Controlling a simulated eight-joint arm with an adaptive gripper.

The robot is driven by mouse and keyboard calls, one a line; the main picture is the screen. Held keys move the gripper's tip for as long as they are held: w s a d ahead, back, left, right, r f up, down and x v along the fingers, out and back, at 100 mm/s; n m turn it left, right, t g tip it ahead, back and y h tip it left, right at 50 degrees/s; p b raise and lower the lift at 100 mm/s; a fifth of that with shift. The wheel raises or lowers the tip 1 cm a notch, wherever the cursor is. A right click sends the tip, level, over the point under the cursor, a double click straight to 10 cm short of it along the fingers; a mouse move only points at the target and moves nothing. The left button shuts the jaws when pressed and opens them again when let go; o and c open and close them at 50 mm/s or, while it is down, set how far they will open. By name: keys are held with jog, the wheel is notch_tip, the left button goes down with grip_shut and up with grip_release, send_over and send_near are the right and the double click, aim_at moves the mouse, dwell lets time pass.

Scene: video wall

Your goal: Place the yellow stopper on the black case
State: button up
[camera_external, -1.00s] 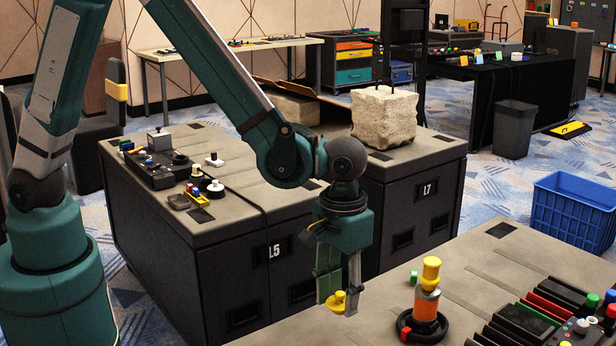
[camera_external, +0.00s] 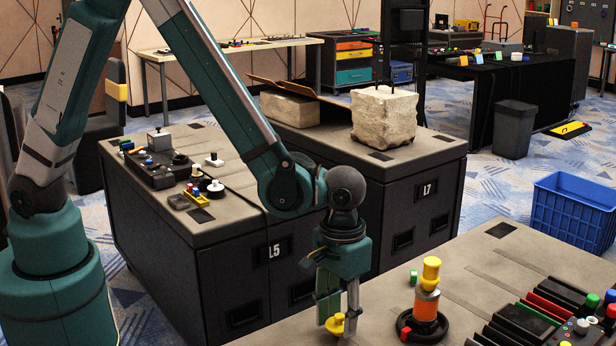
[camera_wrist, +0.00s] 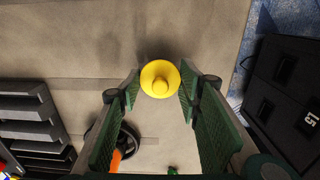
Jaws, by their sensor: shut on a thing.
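A yellow stopper (camera_external: 336,324), round with a raised knob, is held at the fingertips of my gripper (camera_external: 338,310). In the wrist view the stopper (camera_wrist: 160,78) sits between the two green finger pads. My gripper points down, over the left part of the near grey worktop (camera_external: 385,275); the exact gap beneath the stopper is hard to judge. Black cases with grey tops, marked L5 (camera_external: 232,275) and L7 (camera_external: 425,210), stand behind my gripper; the L5 case (camera_wrist: 285,95) also shows at the right of the wrist view.
An orange cylinder with a yellow top (camera_external: 427,300) stands in a black ring right of my gripper, beside a small green piece (camera_external: 413,276). Black stepped blocks (camera_external: 510,325) lie farther right. A pale stone block (camera_external: 384,116) rests on the L7 case. The worktop around the stopper looks clear.

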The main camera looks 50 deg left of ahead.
aim_at(339, 315)
jog(key=shift+f, duration=0.35)
jog(key=shift+f, duration=0.15)
jog(key=o, duration=0.7)
jog(key=shift+r+p, duration=1.25)
jog(key=shift+r, duration=4.9)
